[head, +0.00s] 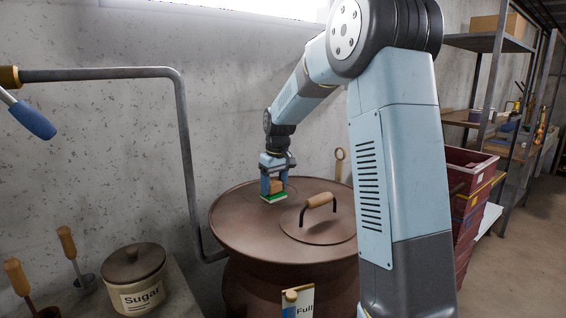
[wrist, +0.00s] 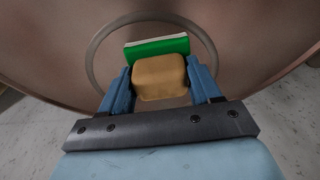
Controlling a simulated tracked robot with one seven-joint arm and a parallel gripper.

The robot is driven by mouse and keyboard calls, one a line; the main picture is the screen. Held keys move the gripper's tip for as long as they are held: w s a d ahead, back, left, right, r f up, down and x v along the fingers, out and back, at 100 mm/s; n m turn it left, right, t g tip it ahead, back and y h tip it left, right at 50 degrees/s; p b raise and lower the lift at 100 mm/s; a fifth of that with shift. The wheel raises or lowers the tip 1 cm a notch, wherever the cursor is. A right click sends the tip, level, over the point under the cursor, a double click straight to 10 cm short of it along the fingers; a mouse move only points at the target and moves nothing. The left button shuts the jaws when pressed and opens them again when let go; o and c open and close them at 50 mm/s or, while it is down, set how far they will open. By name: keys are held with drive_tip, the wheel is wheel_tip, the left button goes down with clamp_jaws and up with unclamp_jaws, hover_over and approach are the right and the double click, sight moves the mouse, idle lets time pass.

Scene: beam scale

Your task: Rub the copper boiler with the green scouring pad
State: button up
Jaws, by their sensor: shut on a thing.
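The copper boiler (head: 240,222) is a wide brown vessel with a round lid (head: 335,232) and a wooden-topped handle (head: 319,200). The green scouring pad (head: 274,198) has a tan block on its back and a green face. In the wrist view the pad (wrist: 157,47) shows between my fingers, with the tan block (wrist: 159,77) held by them. My gripper (head: 273,184) is shut on the block and points down at the boiler's top, left of the lid handle. I cannot tell whether the pad touches the surface. A paler ring (wrist: 97,55) shows on the copper around the pad.
A sugar jar (head: 134,279) and wooden-handled tools (head: 68,243) stand at the lower left. A grey pipe (head: 183,140) runs down the wall behind the boiler. Red crates (head: 468,195) and shelves (head: 490,43) stand at the right. A "Full" sign (head: 303,305) is in front.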

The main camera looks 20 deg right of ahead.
drive_tip(key=shift+s+d+r, duration=0.1)
drive_tip(key=shift+s+d, duration=0.05)
drive_tip(key=shift+s, duration=0.2)
drive_tip(key=shift+r, duration=3.9)
drive_tip(key=shift+f, duration=0.1)
